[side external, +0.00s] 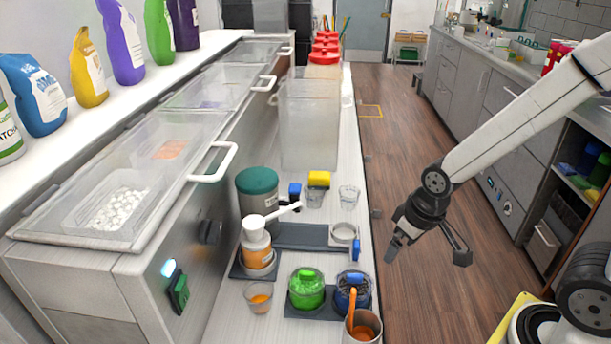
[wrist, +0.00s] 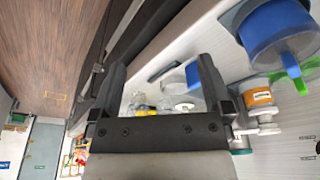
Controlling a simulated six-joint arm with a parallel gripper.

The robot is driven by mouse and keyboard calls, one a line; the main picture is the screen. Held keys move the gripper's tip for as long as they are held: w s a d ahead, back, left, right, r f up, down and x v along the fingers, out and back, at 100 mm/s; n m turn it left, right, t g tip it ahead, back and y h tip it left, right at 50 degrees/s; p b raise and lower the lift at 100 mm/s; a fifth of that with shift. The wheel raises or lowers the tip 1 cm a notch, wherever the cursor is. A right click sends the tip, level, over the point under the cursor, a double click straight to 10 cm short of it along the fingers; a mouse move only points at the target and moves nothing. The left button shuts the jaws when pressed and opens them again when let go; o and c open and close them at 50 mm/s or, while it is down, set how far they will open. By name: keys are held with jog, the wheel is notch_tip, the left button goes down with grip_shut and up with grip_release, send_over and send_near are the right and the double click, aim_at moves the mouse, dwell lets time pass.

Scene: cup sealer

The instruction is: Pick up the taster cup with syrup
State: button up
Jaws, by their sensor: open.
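The taster cup with syrup (side external: 259,297) is a small clear cup with orange liquid in it. It stands upright on the white counter at the front, left of the green-lidded jar, in the side view. I cannot make it out in the wrist view. My gripper (side external: 427,254) is open and empty, with its fingers spread, to the right of the counter over the floor, well apart from the cup. Its two dark fingers (wrist: 160,78) also show spread in the wrist view, with nothing between them.
A green-lidded jar (side external: 307,291), a blue-lidded jar (side external: 353,290) and a metal cup (side external: 370,332) with an orange-handled utensil stand right of the taster cup. A white pump bottle (side external: 257,247) is behind it. Clear cups (side external: 348,196) stand farther back. The floor beside the counter is clear.

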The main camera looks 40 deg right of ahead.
jog(key=shift+r, duration=0.1)
jog(key=w+r+v, duration=0.1)
jog(key=w+v, duration=0.1)
jog(key=v, duration=0.9)
jog(key=w+a+n+t+h, duration=0.25)
jog(key=a+n+t, duration=0.25)
jog(key=a+n, duration=0.95)
jog(key=w+a+n+t+h, duration=0.25)
jog(key=a+n+t, duration=0.25)
jog(key=a+n, duration=0.95)
jog(key=shift+n, duration=0.5)
jog(key=f, duration=0.8)
jog(key=d+f, duration=0.1)
jog(key=f, duration=0.3)
jog(key=shift+f, duration=0.4)
jog(key=shift+w, duration=0.15)
jog(key=shift+x, duration=1.2)
